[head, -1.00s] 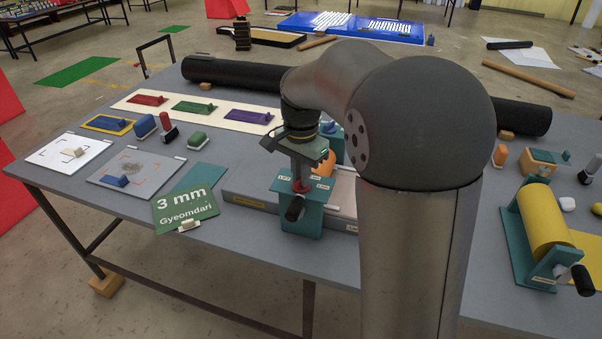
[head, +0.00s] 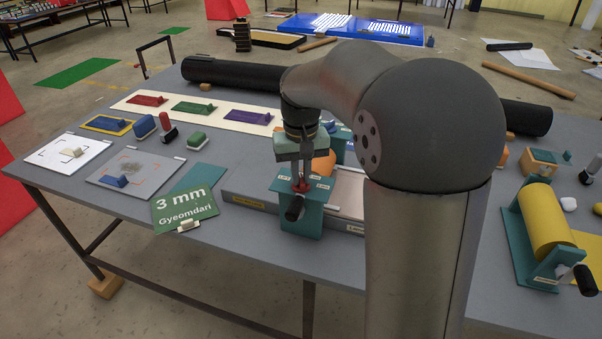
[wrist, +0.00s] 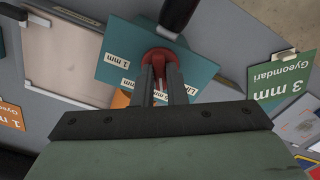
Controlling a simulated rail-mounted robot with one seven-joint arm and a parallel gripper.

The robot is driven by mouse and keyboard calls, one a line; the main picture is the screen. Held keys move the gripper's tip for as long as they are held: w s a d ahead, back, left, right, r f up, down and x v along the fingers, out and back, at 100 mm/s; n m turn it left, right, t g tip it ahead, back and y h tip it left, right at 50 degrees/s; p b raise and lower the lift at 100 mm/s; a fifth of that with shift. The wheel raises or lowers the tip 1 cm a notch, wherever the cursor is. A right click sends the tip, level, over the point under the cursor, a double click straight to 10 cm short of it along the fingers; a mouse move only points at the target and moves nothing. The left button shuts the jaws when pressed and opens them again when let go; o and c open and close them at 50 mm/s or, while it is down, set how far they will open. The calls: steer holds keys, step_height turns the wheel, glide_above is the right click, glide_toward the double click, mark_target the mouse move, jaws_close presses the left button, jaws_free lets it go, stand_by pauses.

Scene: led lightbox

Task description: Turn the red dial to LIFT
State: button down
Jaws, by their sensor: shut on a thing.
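The red dial (head: 302,187) sits on top of a teal block (head: 290,218) at the front of the press bed. In the wrist view the dial (wrist: 160,56) shows as a red round base. My gripper (wrist: 160,72) points down, its two fingers close together on the dial's raised part. In the head view my gripper (head: 302,180) stands upright over the block. White labels lie around the dial; one reads "1 mm" (wrist: 118,54). Others are partly covered by the fingers. Which label the dial points at cannot be told.
A green "3 mm Gyeomdari" card (head: 186,206) lies to the left. A yellow roller stand (head: 545,225) is at the right.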

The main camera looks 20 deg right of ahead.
mark_target(301, 179)
steer(key=n, duration=0.3)
steer(key=shift+n, duration=2.2)
steer(key=c, duration=1.5)
jaws_free()
steer(key=shift+o, duration=0.2)
step_height(301, 179, up, 18)
steer(key=shift+f, duration=0.25)
